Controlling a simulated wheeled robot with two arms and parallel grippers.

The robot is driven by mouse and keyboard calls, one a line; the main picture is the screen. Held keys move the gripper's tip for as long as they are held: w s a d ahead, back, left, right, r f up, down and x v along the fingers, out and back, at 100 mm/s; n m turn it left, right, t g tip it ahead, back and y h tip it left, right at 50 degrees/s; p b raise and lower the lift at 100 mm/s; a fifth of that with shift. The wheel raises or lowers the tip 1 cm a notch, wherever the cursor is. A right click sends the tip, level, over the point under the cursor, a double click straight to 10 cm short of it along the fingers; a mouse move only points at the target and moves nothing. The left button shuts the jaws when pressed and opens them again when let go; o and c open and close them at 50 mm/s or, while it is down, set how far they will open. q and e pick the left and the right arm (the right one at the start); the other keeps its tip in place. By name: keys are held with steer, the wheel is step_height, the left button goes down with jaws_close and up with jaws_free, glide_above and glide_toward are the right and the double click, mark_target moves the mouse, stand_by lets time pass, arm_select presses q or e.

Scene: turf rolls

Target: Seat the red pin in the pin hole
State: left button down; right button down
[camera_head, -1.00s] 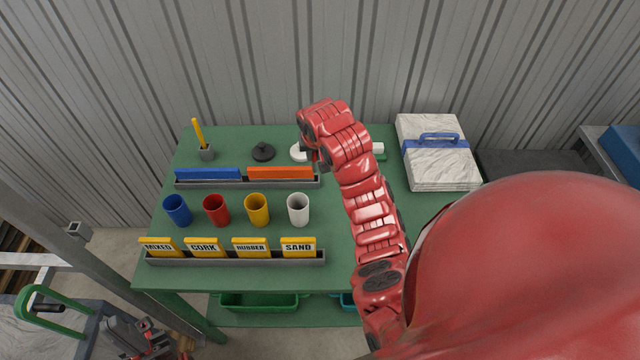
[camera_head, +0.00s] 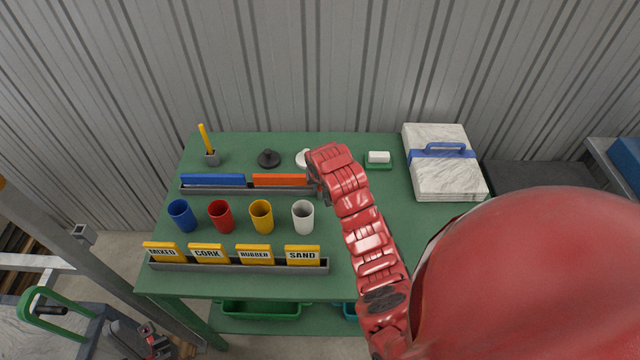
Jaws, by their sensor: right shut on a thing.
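I cannot make out the red pin or the pin hole in this view. My right gripper (camera_head: 317,183) is over the green bench, low beside the right end of the orange block (camera_head: 281,179). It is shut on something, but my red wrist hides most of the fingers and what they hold.
A green-handled cart (camera_head: 45,295) stands lower left.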

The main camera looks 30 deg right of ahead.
steer(key=c, duration=0.8)
jaws_free()
steer(key=shift+r, duration=0.15)
